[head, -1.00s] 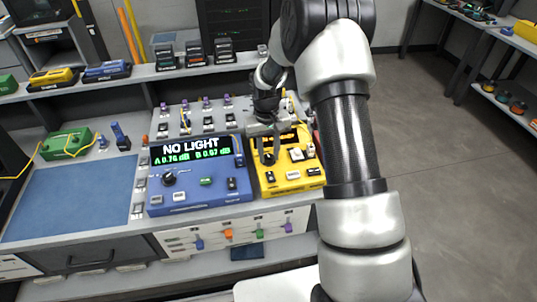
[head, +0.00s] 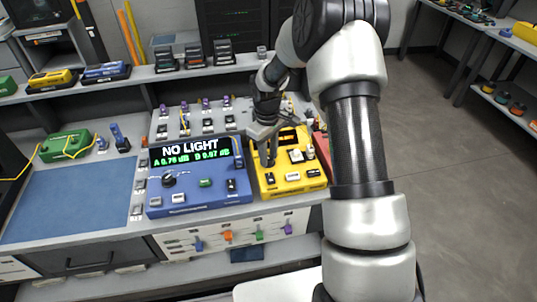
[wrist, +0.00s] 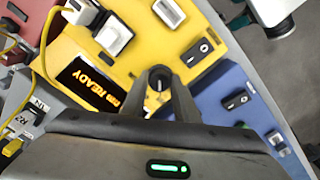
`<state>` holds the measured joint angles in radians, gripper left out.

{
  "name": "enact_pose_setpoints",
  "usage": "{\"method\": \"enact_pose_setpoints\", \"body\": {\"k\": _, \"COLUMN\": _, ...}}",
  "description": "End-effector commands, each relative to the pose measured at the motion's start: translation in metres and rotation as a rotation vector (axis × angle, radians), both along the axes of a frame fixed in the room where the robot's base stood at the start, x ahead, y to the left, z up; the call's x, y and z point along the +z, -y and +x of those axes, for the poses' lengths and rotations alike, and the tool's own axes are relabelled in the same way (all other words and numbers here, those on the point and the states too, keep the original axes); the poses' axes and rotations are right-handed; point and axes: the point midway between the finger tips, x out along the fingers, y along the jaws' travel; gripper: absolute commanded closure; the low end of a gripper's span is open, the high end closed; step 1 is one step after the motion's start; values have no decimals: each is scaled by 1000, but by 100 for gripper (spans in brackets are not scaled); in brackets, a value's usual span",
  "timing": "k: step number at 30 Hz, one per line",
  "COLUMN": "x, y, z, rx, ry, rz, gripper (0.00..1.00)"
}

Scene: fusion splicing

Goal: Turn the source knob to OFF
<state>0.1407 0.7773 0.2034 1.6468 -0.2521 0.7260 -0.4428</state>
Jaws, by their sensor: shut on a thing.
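The yellow source unit (head: 292,180) stands on the bench to the right of a blue meter. In the wrist view the yellow unit (wrist: 135,38) has a dark screen (wrist: 92,84) with orange letters that read "READY", upside down. A dark round knob (wrist: 160,74) sits near the unit's edge, between my fingertips. My gripper (wrist: 160,84) is shut on this knob. In the head view my gripper (head: 268,162) reaches down to the left part of the yellow unit, and its fingers hide the knob. The knob's pointer and labels cannot be read.
The blue meter (head: 215,196) shows "NO LIGHT" and has its own dark knob (head: 169,179). A red unit (head: 320,145) stands right of the yellow one. A yellow cable (wrist: 42,62) runs near the gripper. A blue mat (head: 70,200) lies clear at left.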

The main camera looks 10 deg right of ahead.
Motion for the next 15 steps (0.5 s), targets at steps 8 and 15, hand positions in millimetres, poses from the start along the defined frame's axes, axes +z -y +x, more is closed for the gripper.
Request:
{"method": "enact_pose_setpoints", "body": {"k": 8, "x": 1, "y": 0, "z": 0, "rx": 10, "ry": 1, "rz": 0, "gripper": 95}}
{"method": "enact_pose_setpoints", "body": {"k": 15, "x": 1, "y": 0, "z": 0, "rx": 9, "ry": 1, "rz": 0, "gripper": 57}}
